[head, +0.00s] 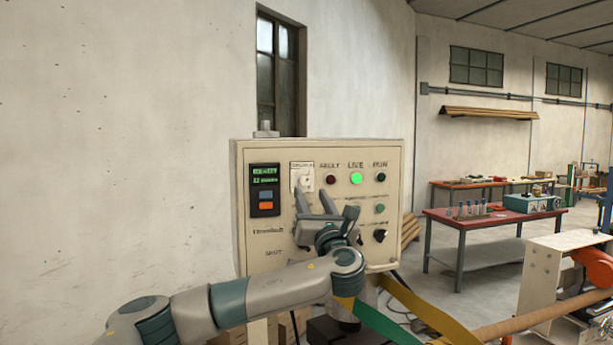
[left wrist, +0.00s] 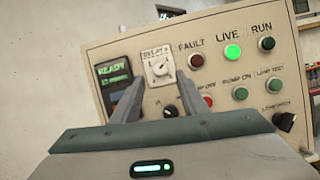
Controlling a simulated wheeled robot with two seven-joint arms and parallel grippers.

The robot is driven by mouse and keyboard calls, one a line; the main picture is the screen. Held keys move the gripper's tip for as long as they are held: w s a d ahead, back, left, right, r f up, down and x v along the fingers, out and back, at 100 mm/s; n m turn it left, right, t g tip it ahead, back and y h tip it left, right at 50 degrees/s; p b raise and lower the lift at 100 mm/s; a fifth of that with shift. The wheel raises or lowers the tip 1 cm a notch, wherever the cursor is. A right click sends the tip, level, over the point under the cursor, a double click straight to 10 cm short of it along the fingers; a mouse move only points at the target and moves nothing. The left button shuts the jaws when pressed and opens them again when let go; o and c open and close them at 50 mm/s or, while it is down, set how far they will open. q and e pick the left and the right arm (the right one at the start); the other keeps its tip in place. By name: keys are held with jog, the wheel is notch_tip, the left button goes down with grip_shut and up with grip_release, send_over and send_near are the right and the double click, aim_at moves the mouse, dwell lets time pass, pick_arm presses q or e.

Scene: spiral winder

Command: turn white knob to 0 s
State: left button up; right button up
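The white knob (left wrist: 159,68) sits on a pale plate at the upper part of the control panel (left wrist: 220,38), right of a dark display reading READY. In the head view the knob (head: 306,181) is just above my left fingertips. My left gripper (head: 312,196) reaches up to the panel, its two fingers apart and nothing between them. In the left wrist view the gripper (left wrist: 158,100) points at the panel just below the knob, apart from it as far as I can tell. The knob's exact setting is too small to read. My right gripper is not in view.
The green LIVE lamp (head: 356,178) is lit; the FAULT lamp (head: 331,180) is dark red. A black knob (head: 379,235) and several buttons are at the panel's right.

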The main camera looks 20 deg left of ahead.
aim_at(305, 183)
pick_arm(q)
jog(key=p+x, duration=0.2)
jog(key=x, duration=0.2)
jog(key=shift+r, duration=0.25)
jog(key=shift+w+a+r+p, duration=0.1)
jog(key=shift+w+a+p, duration=0.2)
jog(key=shift+w+a, duration=0.25)
jog(key=shift+w+d, duration=0.1)
jog(key=shift+c, duration=0.6)
grip_shut()
